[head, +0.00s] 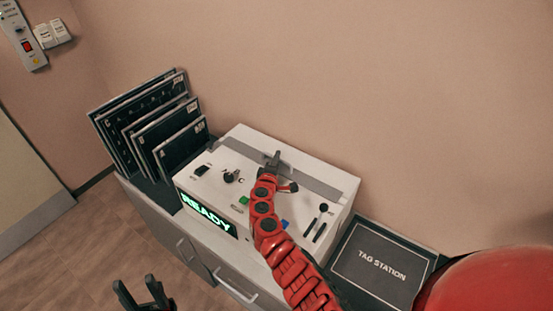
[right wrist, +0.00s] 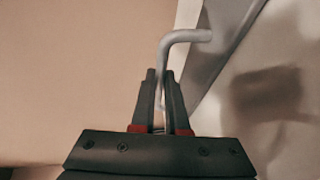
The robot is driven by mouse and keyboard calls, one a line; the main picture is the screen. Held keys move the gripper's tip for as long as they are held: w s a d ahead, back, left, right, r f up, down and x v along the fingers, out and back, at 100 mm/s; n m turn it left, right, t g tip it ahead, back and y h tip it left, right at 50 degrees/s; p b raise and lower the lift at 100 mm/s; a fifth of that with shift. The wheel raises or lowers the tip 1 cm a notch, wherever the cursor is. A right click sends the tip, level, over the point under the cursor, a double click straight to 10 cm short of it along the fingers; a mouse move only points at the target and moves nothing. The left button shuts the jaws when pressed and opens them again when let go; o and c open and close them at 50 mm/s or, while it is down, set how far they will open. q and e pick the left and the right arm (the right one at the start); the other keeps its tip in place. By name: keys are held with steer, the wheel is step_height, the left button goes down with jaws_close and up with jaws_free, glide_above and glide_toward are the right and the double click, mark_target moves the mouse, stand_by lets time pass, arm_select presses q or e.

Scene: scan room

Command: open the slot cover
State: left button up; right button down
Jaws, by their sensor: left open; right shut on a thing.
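The slot cover (head: 312,184) is a long grey strip across the back of the white machine's top in the head view. It also shows as a grey panel in the right wrist view (right wrist: 222,40). A bent grey rod handle (right wrist: 185,37) stands out from it. My right gripper (head: 274,158) is at the strip; in the right wrist view its fingers (right wrist: 161,76) are shut around the handle's straight end. My left gripper (head: 140,291) is open and empty, low in front of the cabinet.
The white machine (head: 225,165) has a lit READY display (head: 207,215), knobs and small coloured buttons. Several dark framed plates (head: 150,125) stand in a rack to its left. A dark TAG STATION mat (head: 380,262) lies to its right. The wall is close behind.

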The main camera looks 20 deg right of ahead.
mark_target(286, 157)
steer(key=shift+w+d+f+b, duration=0.2)
steer(key=shift+d+b, duration=0.05)
steer(key=shift+b, duration=0.15)
steer(key=w+d+b, duration=0.1)
steer(key=d+b, duration=0.1)
steer(key=w+d+b, duration=0.2)
steer(key=shift+w+d, duration=0.25)
steer(key=shift+w, duration=0.05)
steer(key=shift+w+d+r, duration=0.1)
steer(key=shift+d, duration=0.05)
steer(key=shift+r, duration=0.1)
steer(key=c, duration=1.2)
jaws_free()
